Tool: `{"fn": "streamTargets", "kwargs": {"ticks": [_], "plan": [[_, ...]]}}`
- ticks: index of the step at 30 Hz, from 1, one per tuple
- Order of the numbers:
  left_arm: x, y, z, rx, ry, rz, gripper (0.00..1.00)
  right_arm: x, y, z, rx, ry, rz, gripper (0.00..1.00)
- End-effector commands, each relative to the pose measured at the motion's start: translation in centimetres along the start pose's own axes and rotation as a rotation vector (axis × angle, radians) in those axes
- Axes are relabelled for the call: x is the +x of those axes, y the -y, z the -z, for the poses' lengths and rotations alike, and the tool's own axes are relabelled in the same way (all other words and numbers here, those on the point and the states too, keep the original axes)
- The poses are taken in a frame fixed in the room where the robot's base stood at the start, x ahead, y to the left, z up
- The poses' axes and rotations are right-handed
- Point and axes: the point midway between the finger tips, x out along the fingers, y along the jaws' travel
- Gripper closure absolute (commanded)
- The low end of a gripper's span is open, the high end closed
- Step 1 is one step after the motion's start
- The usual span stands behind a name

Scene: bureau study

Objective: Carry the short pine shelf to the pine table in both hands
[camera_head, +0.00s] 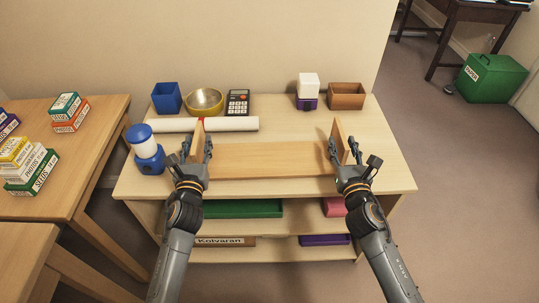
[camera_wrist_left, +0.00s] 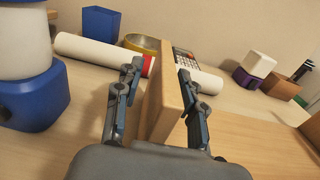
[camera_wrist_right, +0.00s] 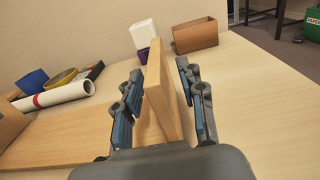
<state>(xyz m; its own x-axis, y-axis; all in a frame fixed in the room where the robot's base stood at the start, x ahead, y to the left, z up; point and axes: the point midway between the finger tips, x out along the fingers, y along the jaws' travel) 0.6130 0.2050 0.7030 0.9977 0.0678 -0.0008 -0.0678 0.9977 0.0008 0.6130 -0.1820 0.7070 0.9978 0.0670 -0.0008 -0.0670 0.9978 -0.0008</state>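The short pine shelf (camera_head: 270,160), a flat board with an upright panel at each end, lies on top of a pale wooden unit (camera_head: 385,178). My left gripper (camera_head: 197,150) is around its left end panel, which also shows in the left wrist view (camera_wrist_left: 158,85). The fingers stand apart on both sides of the panel, with gaps visible. My right gripper (camera_head: 347,152) is open around the right end panel, also seen in the right wrist view (camera_wrist_right: 160,88), with gaps beside it. A wooden table (camera_head: 98,118) stands at the left; whether it is the pine table I cannot tell.
A white roll (camera_head: 235,124) lies behind the shelf's left end. A blue-and-white jar (camera_head: 147,150) stands left of my left gripper. A blue cup (camera_head: 167,98), gold bowl (camera_head: 204,103), calculator (camera_head: 238,103), purple-and-white box (camera_head: 308,88) and brown box (camera_head: 346,96) line the back.

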Motion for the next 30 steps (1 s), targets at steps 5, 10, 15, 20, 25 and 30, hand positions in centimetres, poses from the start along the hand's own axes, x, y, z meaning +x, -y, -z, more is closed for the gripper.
{"fn": "streamTargets", "kwargs": {"ticks": [5, 10, 15, 20, 25, 30], "plan": [[1.5, 0.0, 0.0, -0.001, 0.001, 0.0, 0.6, 1.5, 0.0, 0.0, 0.001, 0.0, 0.0, 0.6], [1.7, 0.1, 0.0, -0.001, 0.0, 0.001, 0.6, 1.8, 0.0, 0.0, 0.002, 0.0, 0.0, 0.6], [1.7, 0.0, 0.0, -0.001, 0.0, 0.001, 0.6, 1.7, 0.0, 0.0, 0.001, 0.0, 0.0, 0.6], [1.7, 0.0, 0.0, -0.001, 0.0, 0.001, 0.91, 1.7, 0.0, 0.0, 0.001, 0.0, 0.0, 0.91], [1.7, 0.0, 0.0, -0.001, 0.0, 0.001, 1.0, 1.7, 0.0, 0.0, 0.001, 0.0, 0.0, 1.0], [1.7, 0.0, 0.0, -0.001, 0.0, 0.001, 1.0, 1.7, 0.0, 0.0, 0.001, 0.0, 0.0, 1.0]]}}
